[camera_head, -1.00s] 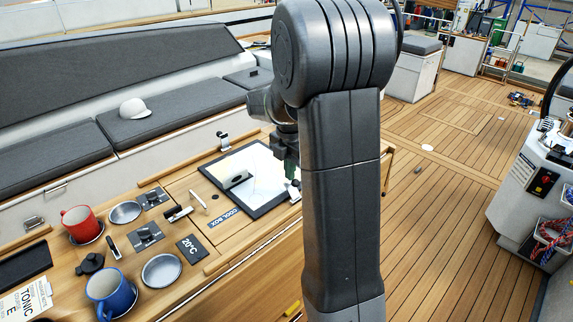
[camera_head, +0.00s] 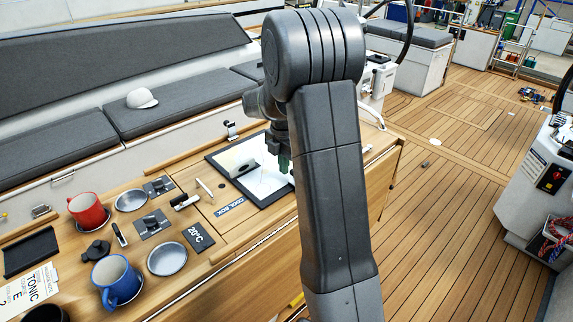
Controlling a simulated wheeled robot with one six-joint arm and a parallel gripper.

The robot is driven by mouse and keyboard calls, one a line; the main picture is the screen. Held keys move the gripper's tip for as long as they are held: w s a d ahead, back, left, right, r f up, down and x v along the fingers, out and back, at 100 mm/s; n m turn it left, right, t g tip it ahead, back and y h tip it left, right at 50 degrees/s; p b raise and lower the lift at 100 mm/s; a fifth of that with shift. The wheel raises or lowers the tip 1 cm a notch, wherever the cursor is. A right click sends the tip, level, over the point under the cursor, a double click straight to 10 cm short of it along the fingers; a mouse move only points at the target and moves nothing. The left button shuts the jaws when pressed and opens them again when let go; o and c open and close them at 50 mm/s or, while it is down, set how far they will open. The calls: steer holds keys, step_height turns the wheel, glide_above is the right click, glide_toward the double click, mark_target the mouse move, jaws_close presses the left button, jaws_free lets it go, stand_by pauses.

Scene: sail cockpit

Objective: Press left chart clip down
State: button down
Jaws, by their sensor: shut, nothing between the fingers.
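The chart (camera_head: 245,182) is a pale sheet in a dark frame on the wooden table top, partly hidden behind my arm. A small metal and black fitting (camera_head: 231,130) stands at its far left corner; it looks like a clip, but I cannot tell whether it is pressed down. No other clip shows clearly, as my arm covers the chart's right side. My gripper (camera_head: 284,164), with greenish fingertips, is shut and empty, pointing down over the right part of the chart. I cannot tell its height above it.
A red mug (camera_head: 87,211), a blue mug (camera_head: 115,278), metal dishes and switch panels stand on the table's left part. A white cap (camera_head: 141,98) lies on the grey bench cushion behind. The wooden deck (camera_head: 440,200) to the right is mostly clear.

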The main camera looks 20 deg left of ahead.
steer(key=shift+w+a+f, duration=0.1)
steer(key=shift+a+f, duration=0.15)
steer(key=shift+f, duration=0.4)
stand_by(0.3)
